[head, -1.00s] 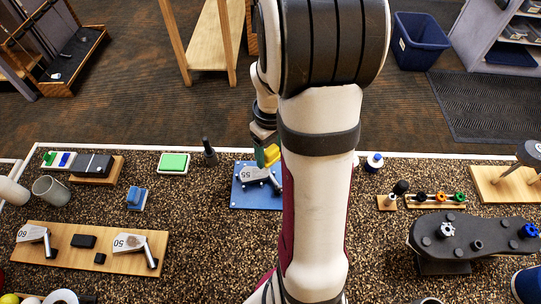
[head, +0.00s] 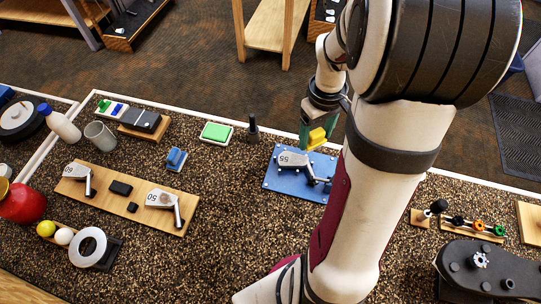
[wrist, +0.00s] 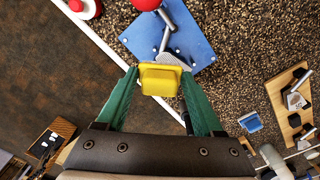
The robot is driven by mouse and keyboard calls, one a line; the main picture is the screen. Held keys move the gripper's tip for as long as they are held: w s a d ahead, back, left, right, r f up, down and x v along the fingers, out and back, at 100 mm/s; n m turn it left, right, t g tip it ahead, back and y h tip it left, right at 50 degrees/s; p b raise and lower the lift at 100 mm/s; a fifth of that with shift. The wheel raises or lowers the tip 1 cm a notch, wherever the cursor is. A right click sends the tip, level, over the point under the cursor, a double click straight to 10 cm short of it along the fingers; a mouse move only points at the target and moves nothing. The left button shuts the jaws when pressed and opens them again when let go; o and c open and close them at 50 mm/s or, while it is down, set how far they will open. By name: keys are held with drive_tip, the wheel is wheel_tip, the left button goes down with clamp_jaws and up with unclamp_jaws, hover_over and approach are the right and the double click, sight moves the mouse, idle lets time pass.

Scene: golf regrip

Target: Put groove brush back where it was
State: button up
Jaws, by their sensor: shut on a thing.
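My gripper (wrist: 160,77) has its green fingers shut on a yellow block-shaped thing, which looks like the groove brush (wrist: 160,80). The brush also shows in the head view (head: 317,138), just behind the club head marked 55 (head: 292,159). That club head lies on a blue mat (head: 280,183), also seen in the wrist view (wrist: 199,46). The brush appears raised at the mat's far edge; whether it touches the club head I cannot tell. My arm hides part of the mat's right side.
A dark upright holder (head: 253,130), a green pad in a white case (head: 216,132) and a small blue block (head: 176,158) stand left of the mat. A wooden board with two club heads (head: 129,203) lies front left. Speckled bench top between them is clear.

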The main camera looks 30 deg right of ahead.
drive_tip(key=w+a+f+n, duration=0.2)
drive_tip(key=a+n, duration=0.1)
drive_tip(key=a, duration=0.4)
drive_tip(key=w+a+f+n, duration=0.3)
drive_tip(key=a, duration=0.3)
drive_tip(key=w+a+f+n, duration=0.2)
drive_tip(key=w+a+n, duration=0.1)
drive_tip(key=a, duration=0.4)
drive_tip(key=shift+w+a+f, duration=0.15)
drive_tip(key=shift+a+f, duration=0.05)
drive_tip(key=shift+a, duration=0.15)
drive_tip(key=f, duration=0.2)
drive_tip(key=a+f, duration=0.1)
drive_tip(key=f, duration=0.1)
drive_tip(key=shift+w, duration=0.2)
drive_tip(key=shift+d+f, duration=0.1)
drive_tip(key=shift+f, duration=0.15)
drive_tip(key=o, duration=1.5)
drive_tip(key=shift+f, duration=0.15)
drive_tip(key=shift+c, duration=0.2)
